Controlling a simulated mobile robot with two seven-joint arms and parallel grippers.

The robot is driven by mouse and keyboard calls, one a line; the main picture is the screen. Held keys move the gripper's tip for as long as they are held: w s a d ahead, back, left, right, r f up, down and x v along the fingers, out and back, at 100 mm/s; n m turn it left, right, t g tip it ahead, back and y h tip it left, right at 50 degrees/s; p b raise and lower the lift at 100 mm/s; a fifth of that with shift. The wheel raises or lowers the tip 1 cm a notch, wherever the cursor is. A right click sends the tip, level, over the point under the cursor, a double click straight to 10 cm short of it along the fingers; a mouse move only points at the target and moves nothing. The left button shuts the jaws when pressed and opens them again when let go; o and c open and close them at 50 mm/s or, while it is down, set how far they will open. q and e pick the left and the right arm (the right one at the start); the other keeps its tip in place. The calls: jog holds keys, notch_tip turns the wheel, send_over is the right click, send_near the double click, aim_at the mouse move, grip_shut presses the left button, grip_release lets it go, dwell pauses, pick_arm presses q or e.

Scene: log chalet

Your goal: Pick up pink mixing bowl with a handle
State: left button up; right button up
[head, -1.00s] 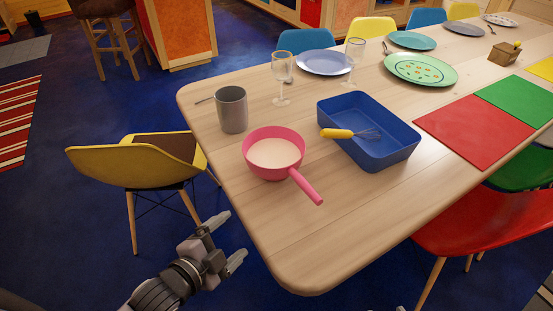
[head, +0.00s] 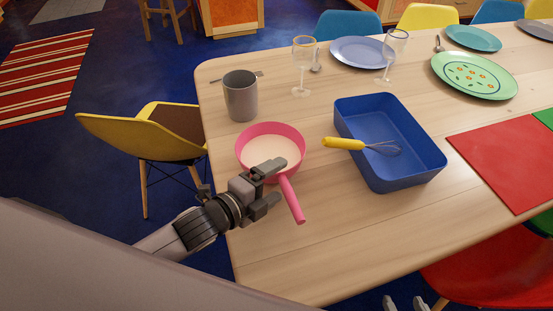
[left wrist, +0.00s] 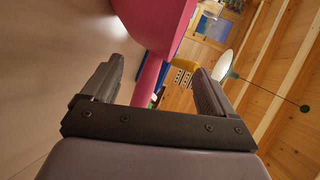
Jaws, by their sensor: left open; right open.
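The pink mixing bowl (head: 254,141) stands upright on the wooden table near its left end, with pale contents inside. Its handle (head: 292,203) points toward the front. My left gripper (head: 284,184) is open at the bowl's near side, its fingers on either side of the handle's base. In the left wrist view the pink bowl (left wrist: 152,22) and its handle (left wrist: 148,82) show between the open fingers (left wrist: 152,88). I cannot tell whether a finger touches the handle. Only the tips of my right gripper (head: 405,304) show at the bottom edge, apart and empty.
A blue tray (head: 408,178) with a yellow-handled whisk (head: 345,143) is right of the bowl. A grey mug (head: 240,98) and a wine glass (head: 301,68) stand behind it. The wooden table (head: 350,235) is bare in front. A yellow chair (head: 125,135) stands at the left.

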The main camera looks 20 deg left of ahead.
aim_at(286, 176)
pick_arm(q)
jog(key=shift+f+x, duration=0.15)
jog(key=shift+x, duration=1.3)
jog(key=shift+f+x, duration=0.1)
jog(key=shift+x, duration=1.3)
jog(key=shift+a, duration=0.1)
grip_shut()
